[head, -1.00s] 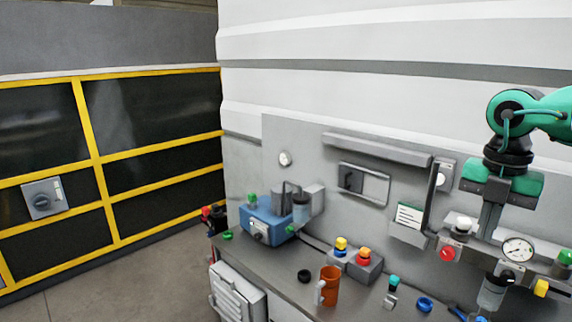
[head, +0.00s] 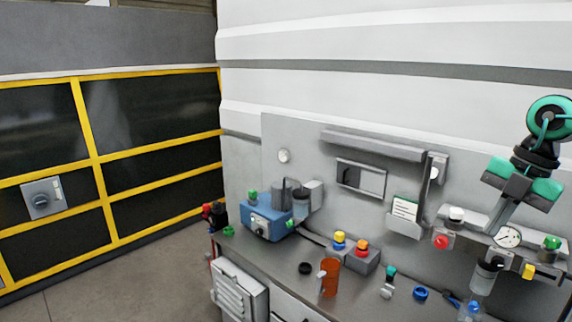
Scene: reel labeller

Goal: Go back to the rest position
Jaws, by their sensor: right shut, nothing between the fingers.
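My right gripper (head: 498,222) is at the right side of the head view, on a green and black arm. Its fingers are shut and empty, pointing down and slightly left. They are in front of the wall panel, beside the round pressure gauge (head: 508,237) in the picture; whether they touch anything there cannot be told. My left gripper is not in view.
A grey workbench (head: 290,283) runs along the wall. On it stand a blue machine (head: 267,221), an orange mug (head: 329,277), a button box (head: 364,259) and a blue ring (head: 421,293). A yellow-framed dark fence (head: 97,158) and clear floor are at left.

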